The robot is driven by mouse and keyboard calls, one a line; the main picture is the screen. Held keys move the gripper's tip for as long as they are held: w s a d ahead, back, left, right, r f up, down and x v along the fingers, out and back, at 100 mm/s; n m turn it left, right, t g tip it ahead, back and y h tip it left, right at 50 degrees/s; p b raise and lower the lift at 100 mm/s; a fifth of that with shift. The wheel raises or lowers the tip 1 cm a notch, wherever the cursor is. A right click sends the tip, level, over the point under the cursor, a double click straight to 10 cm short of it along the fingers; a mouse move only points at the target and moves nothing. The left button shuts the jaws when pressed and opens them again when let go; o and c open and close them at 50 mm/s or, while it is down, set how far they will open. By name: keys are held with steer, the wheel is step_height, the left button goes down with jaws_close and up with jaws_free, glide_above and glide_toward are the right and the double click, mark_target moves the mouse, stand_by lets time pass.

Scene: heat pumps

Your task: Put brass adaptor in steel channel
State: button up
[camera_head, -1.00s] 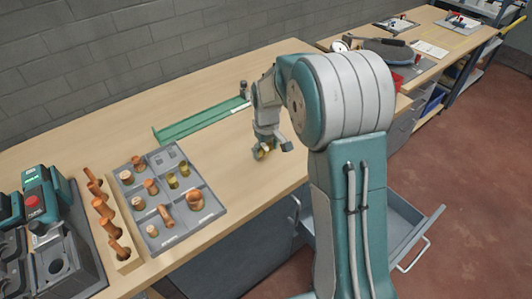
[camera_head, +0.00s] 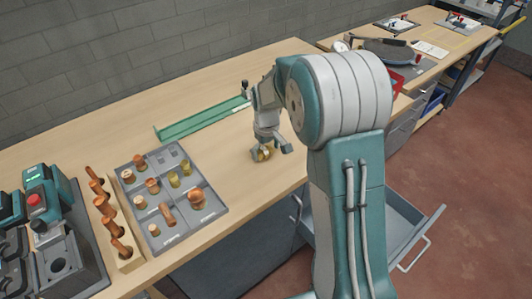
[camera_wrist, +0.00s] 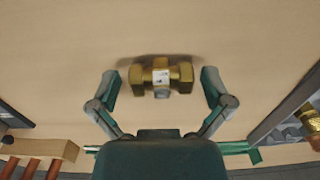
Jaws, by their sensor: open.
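The brass adaptor (camera_wrist: 160,77) lies on its side on the wooden bench, with a hex nut at each end and a pale label around its middle. It also shows, partly hidden, in the head view (camera_head: 264,154). My gripper (camera_wrist: 160,83) is open, with one finger beyond each end of the adaptor and a gap on both sides. In the head view my gripper (camera_head: 270,153) is low over the bench around it. The long, green-painted channel (camera_head: 196,122) lies empty along the back of the bench, behind and left of my gripper.
A grey compartment tray (camera_head: 190,222) with copper and brass fittings stands to the left. Beside it are a wooden rack (camera_head: 128,264) of copper pieces and a teal-and-grey machine (camera_head: 45,195). Bare bench lies between tray, channel and my gripper. An open drawer (camera_head: 405,235) juts out in front.

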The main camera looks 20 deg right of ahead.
step_height(320, 180, up, 11)
steer(key=s+r+m+t, duration=0.2)
steer(key=s+r+t, duration=0.1)
steer(key=s+r, duration=0.8)
steer(key=s+f+m+t, duration=0.3)
steer(key=s, duration=1.3)
steer(key=n+g, duration=0.4)
steer(key=n, duration=0.1)
glide_above(267, 153)
step_height(267, 153, down, 9)
steer(key=shift+y, duration=0.3)
steer(key=f, duration=0.3)
steer(key=w+f, duration=0.1)
steer(key=f, duration=0.6)
steer(key=shift+w+a+f, duration=0.2)
steer(key=shift+w+a, duration=0.05)
steer(key=shift+a, duration=0.15)
steer(key=c, duration=1.1)
